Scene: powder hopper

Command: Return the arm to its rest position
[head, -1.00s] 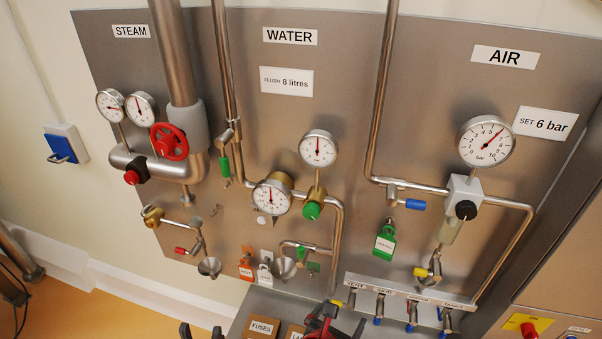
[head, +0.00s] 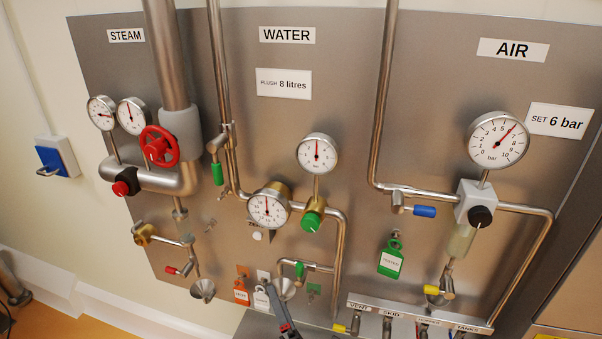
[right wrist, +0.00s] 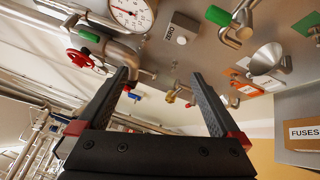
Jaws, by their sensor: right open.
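My right gripper (head: 284,318) shows at the bottom of the head view as a dark finger in front of the panel's lower edge, just below the white tag (head: 261,299). Most of this arm is out of frame. In the right wrist view, the right gripper (right wrist: 161,76) has its two black fingers wide apart with nothing between them. Its fingers point toward the panel's pipes and fittings; I cannot tell whether they touch anything. My left gripper is not in view.
A steel panel (head: 340,90) carries steam, water and air pipes, gauges and valves. A red handwheel (head: 159,147), green tag (head: 390,258) and small funnel (head: 203,290) stick out. A row of labelled valves (head: 420,312) lies lower right. A FUSES box (right wrist: 303,133) is near the right gripper.

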